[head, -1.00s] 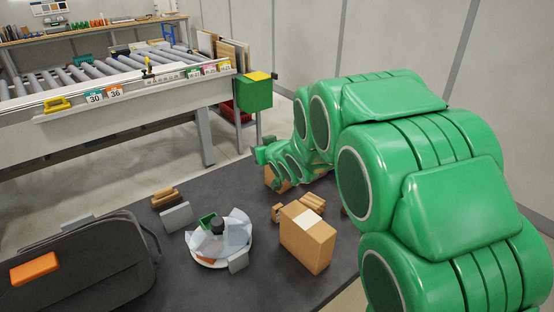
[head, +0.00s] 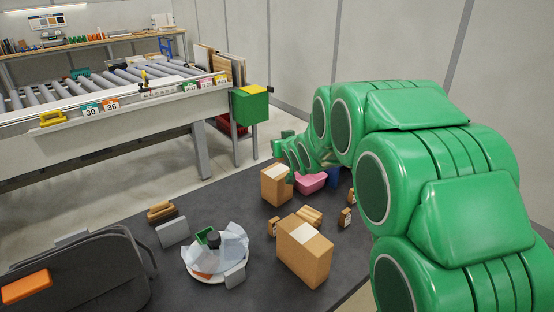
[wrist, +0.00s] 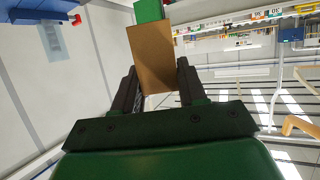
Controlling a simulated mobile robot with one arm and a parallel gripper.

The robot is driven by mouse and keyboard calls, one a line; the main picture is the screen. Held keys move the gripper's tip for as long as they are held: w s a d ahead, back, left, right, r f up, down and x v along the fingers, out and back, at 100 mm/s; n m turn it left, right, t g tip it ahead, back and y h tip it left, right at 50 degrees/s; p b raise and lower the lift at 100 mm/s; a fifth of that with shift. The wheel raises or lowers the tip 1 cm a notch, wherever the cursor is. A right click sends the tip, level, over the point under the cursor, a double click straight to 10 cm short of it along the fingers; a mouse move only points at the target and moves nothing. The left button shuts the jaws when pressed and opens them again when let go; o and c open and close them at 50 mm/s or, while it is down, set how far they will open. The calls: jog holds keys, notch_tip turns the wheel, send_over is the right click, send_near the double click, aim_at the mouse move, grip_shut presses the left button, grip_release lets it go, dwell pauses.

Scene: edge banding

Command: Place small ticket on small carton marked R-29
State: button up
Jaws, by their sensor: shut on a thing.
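My gripper (wrist: 158,92) is held up. A flat brown rectangle (wrist: 152,58) shows between its fingers in the wrist view; it seems to be the small ticket, but no marking is readable on it. In the head view the gripper's end (head: 284,143) is above the far small carton (head: 273,188), and what it holds cannot be made out. A nearer, larger-looking carton (head: 305,257) stands at the front of the dark table. Both cartons are brown with a pale patch on top. I cannot read R-29 on either.
Wooden pieces (head: 310,215) lie between the cartons. A pink item (head: 311,182) is behind them. A round white dish (head: 205,274) with clear wrapping and a dark bag (head: 85,275) are at left. A roller conveyor (head: 130,108) and a green box (head: 250,107) stand beyond.

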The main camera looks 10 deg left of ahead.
jog(key=w+f, duration=0.2)
jog(key=w+a+f, duration=0.1)
jog(key=w+f, duration=0.1)
jog(key=w, duration=0.1)
jog(key=w+a+f, duration=0.1)
jog(key=w+f, duration=0.1)
jog(key=shift+w+a+f, duration=0.15)
jog(key=shift+w+f, duration=0.05)
jog(key=shift+w, duration=0.1)
jog(key=shift+w+a+f, duration=0.2)
jog(key=shift+w+f, duration=0.4)
jog(key=shift+f, duration=1.55)
jog(key=shift+f, duration=0.1)
jog(key=o, duration=1.1)
